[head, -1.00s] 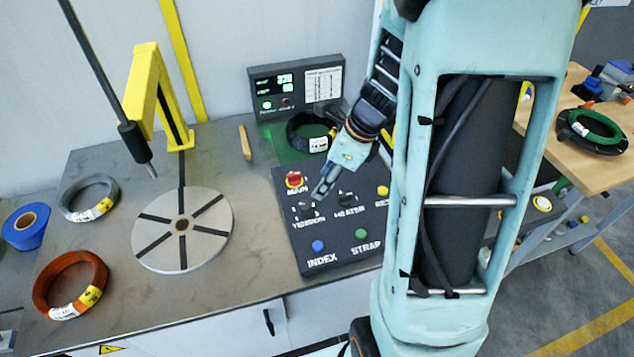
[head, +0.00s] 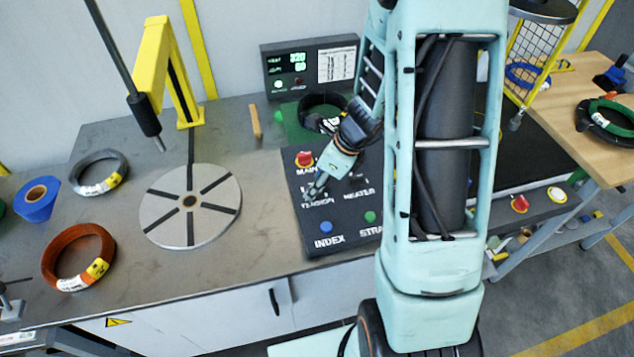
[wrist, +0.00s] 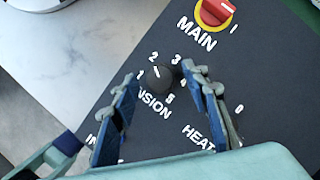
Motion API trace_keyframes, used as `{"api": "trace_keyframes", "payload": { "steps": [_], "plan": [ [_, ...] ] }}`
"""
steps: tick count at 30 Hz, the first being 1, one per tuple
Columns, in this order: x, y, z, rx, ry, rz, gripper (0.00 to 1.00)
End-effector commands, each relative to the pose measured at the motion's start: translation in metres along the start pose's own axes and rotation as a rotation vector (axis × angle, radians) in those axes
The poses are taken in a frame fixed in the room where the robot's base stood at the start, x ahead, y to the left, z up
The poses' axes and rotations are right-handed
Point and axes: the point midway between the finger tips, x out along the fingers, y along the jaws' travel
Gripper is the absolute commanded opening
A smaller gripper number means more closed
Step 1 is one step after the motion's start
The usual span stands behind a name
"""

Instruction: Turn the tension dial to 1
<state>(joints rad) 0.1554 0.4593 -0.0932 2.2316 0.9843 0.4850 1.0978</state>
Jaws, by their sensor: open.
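The tension dial (wrist: 160,77) is a small round black knob on the dark control panel (wrist: 95,95). In the wrist view, numbers 1 to 5 ring it, and its white mark appears to point towards 2. My gripper (wrist: 161,80) is open, with one blue finger on each side of the dial in the picture. I cannot tell whether the fingers touch it or are still above it. In the head view my gripper (head: 313,190) is over the TENSION label and mostly hides the dial.
The red MAIN switch (wrist: 214,12) lies close beyond the dial. A blue INDEX button (head: 326,227) and a green STRAP button (head: 370,217) are nearer the panel's front. A display box (head: 310,65) stands behind. A round turntable (head: 190,235) is left of the panel.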

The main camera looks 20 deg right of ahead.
Motion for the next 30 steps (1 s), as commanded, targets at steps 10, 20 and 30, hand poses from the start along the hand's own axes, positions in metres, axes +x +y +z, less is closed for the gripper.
{"api": "trace_keyframes", "payload": {
  "steps": [10,20,30],
  "plan": [
    [-0.0003,-0.0001,0.0,0.0,0.0,0.0,0.24],
    [-0.0004,-0.0002,0.0,-0.003,0.0,0.001,0.01],
    [-0.0007,-0.0017,-0.0001,-0.104,0.001,0.042,0.01]
  ]
}}
